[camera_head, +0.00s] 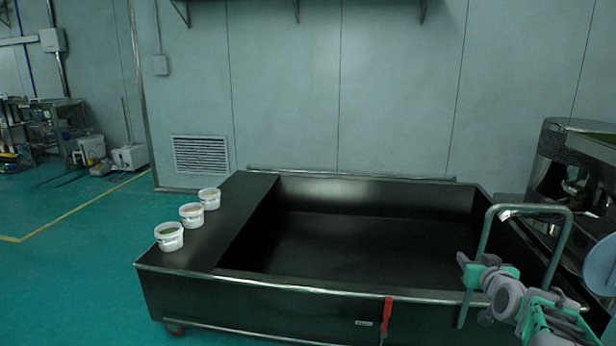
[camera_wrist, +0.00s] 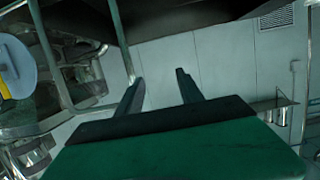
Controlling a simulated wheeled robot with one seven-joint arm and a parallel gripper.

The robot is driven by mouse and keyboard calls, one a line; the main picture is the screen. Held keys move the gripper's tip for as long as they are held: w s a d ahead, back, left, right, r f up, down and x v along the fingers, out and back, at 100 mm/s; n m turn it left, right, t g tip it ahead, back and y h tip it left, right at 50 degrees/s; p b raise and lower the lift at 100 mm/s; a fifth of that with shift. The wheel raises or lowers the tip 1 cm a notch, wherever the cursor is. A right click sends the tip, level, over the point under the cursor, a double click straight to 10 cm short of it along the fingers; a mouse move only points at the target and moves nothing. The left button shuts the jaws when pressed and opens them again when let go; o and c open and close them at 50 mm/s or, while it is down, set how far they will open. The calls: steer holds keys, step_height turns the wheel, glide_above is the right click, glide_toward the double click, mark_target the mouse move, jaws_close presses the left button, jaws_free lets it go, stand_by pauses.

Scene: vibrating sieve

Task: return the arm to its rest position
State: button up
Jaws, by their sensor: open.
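My arm shows at the lower right of the head view, with my gripper (camera_head: 470,268) at its left end, in front of the dark cart's right part. In the wrist view my gripper (camera_wrist: 158,88) has its two dark fingers apart, with nothing between them. Beyond the fingers that view shows the pale wall panels and, at the left, the metal machine. The contact between arm and cart rail cannot be told; they overlap in the head view.
A dark cart (camera_head: 255,284) with a deep basin fills the middle. Three white tubs (camera_head: 191,214) stand on its left ledge. A metal handle (camera_head: 483,240) rises at the right. A steel machine (camera_head: 548,170) stands at the far right. Green floor (camera_head: 70,285) is free at the left.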

steer(key=s+a+r+n+g+y+p, duration=0.1)
steer(key=s+a+r+g+p, duration=0.1)
steer(key=a+r+p, duration=0.35)
steer(key=s+a+r+n+g+y+p, duration=0.1)
steer(key=s+a+r+p, duration=0.15)
steer(key=a, duration=0.55)
steer(key=s+a+r+g+y+p, duration=0.1)
steer(key=a+r+g+p, duration=0.15)
steer(key=a+p, duration=0.35)
steer(key=s+a+r+g+p, duration=0.2)
steer(key=s+a+p, duration=0.3)
steer(key=s, duration=0.5)
steer(key=s+a+r+n+g+y+p, duration=0.1)
steer(key=s+a+r+g+p, duration=0.2)
steer(key=s+a+p, duration=0.2)
steer(key=s+a, duration=0.3)
steer(key=s, duration=0.3)
steer(key=shift+a, duration=0.35)
steer(key=shift+s+r+g, duration=0.1)
steer(key=shift+g, duration=0.15)
